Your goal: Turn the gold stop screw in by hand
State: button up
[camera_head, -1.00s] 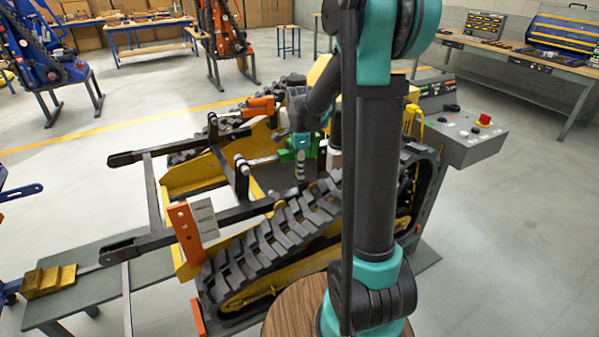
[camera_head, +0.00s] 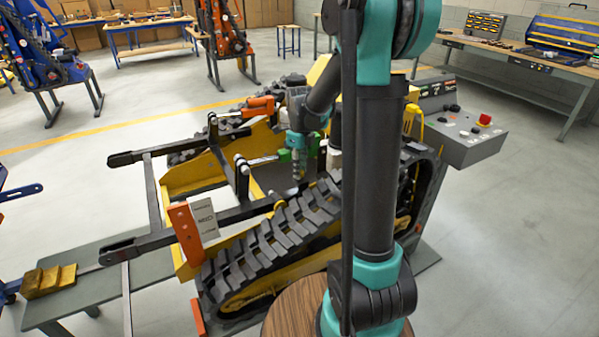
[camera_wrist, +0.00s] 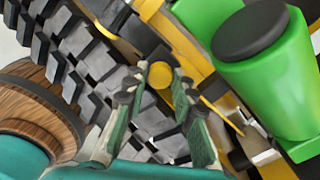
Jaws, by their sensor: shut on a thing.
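The gold stop screw (camera_wrist: 160,75) shows in the wrist view as a round gold head, seen from above. My gripper (camera_wrist: 159,82) has its two fingers on either side of this head, shut on it. In the head view my gripper (camera_head: 298,178) points down at the near side of the yellow tracked carrier (camera_head: 190,170), beside the near track. There the fingers and arm hide the screw, and how deep it sits cannot be told.
A green cylinder part (camera_wrist: 265,80) with a dark cap stands close to the right of my fingers. The black track (camera_wrist: 85,55) runs on the left. A grey control box (camera_head: 465,135) stands at the right.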

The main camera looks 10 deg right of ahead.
jog(key=shift+m, duration=1.2)
jog(key=m, duration=0.4)
jog(key=shift+m, duration=0.3)
jog(key=o, duration=0.9)
jog(key=shift+o, duration=0.2)
